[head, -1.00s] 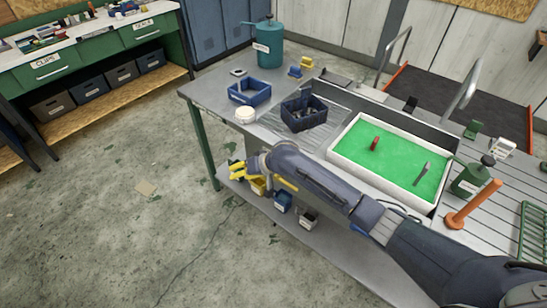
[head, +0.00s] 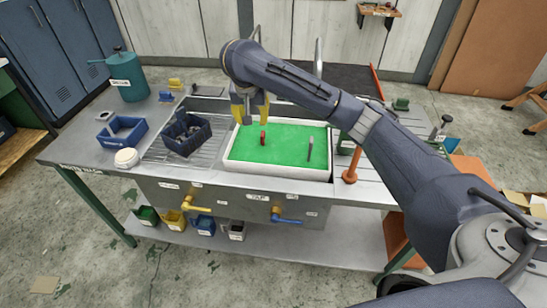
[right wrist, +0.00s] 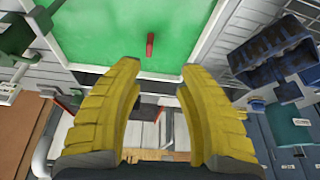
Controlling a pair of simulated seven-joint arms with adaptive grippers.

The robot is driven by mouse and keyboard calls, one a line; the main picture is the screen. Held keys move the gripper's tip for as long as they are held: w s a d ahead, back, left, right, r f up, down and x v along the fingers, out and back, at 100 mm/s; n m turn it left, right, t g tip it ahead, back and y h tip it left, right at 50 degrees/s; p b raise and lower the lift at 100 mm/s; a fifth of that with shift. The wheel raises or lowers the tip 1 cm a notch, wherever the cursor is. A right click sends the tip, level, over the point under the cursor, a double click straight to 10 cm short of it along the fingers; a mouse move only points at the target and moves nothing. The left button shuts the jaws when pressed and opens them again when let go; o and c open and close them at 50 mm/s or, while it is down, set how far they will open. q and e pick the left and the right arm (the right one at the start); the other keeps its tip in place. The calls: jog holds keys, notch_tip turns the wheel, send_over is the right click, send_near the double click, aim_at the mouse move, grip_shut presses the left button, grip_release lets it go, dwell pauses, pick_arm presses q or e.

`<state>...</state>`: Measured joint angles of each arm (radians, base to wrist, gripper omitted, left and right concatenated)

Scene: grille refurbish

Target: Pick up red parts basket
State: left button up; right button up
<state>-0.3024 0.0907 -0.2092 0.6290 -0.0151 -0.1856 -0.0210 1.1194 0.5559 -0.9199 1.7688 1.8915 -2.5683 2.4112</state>
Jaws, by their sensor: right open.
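A small red piece (head: 263,138) shows in the green-filled white tray (head: 276,172), and it also shows in the right wrist view (right wrist: 150,46). No whole red basket is visible; I cannot tell whether this piece is part of one under the opaque green. My right gripper (head: 250,118) hangs over the tray's far left part, above and apart from the red piece. In the right wrist view its yellow fingers (right wrist: 160,70) are spread with nothing between them, and the red piece lies beyond the gap. My left gripper is out of view.
A grey upright piece (head: 310,148) also shows in the tray. A dark blue bin (head: 186,134) stands left of it, with a blue bin (head: 121,132) and a teal can (head: 127,76) further left. An orange post (head: 352,164) stands right of the tray.

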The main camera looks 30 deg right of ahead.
jog(key=d+r, duration=0.1)
jog(key=d, duration=0.1)
send_over(262, 134)
jog(key=s+a, duration=0.2)
jog(key=shift+f, duration=3.55)
jog(key=shift+s+d+f+m, duration=0.1)
jog(key=shift+d+f+m, duration=0.2)
jog(key=shift+f, duration=0.55)
jog(key=shift+d+f, duration=0.15)
jog(key=shift+x, duration=3.6)
jog(key=shift+o, duration=0.2)
jog(key=shift+d, duration=0.15)
grip_shut()
